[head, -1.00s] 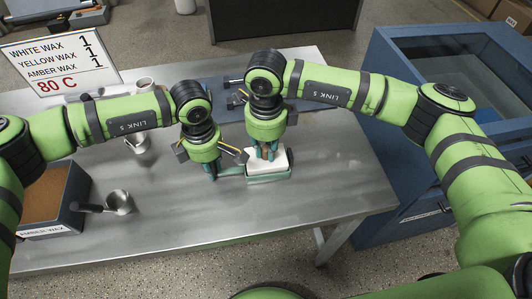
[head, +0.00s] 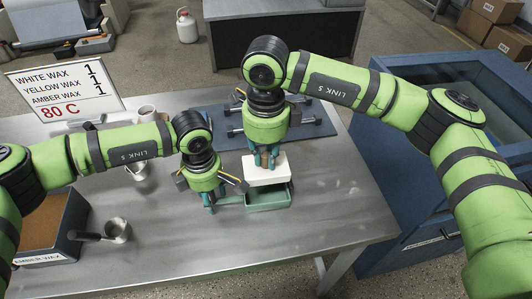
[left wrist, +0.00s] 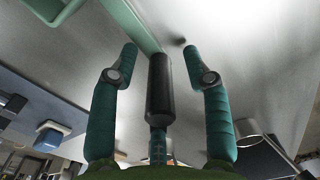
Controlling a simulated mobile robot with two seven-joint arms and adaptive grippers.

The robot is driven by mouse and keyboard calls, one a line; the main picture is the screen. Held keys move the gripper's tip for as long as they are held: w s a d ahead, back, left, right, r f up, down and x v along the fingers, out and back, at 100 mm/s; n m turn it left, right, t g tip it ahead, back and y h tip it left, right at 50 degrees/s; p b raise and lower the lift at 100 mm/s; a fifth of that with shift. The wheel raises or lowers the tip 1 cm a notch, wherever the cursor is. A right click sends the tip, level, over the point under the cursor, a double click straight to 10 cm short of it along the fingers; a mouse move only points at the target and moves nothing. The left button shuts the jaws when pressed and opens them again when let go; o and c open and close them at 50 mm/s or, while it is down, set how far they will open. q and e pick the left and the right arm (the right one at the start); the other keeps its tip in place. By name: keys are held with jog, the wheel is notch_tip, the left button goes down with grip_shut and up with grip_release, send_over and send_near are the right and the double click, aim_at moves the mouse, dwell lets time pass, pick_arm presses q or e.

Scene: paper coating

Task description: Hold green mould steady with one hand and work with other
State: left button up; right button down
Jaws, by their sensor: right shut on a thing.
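The green mould (head: 268,203) sits on the metal table, its dark hollow partly showing. Its handle (head: 232,200) points left. A white block (head: 266,172) is just above the mould's back part, hiding some of it. My right gripper (head: 265,160) is shut on the block from above. My left gripper (head: 210,205) points down at the handle's end, left of the mould. In the left wrist view a green bar (left wrist: 135,25) runs towards the space between the left fingers (left wrist: 160,50); whether they close on it is hidden by a dark cylinder.
A blue-grey mat (head: 232,140) lies behind the mould. An amber wax bin (head: 55,232) and a metal ladle (head: 115,230) are at the left. A sign (head: 65,90) stands behind, with metal cups near it. The table's right front is clear; a blue cabinet stands beyond.

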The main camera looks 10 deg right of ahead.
pick_arm(q)
notch_tip(320, 180, up, 12)
dwell(0.6)
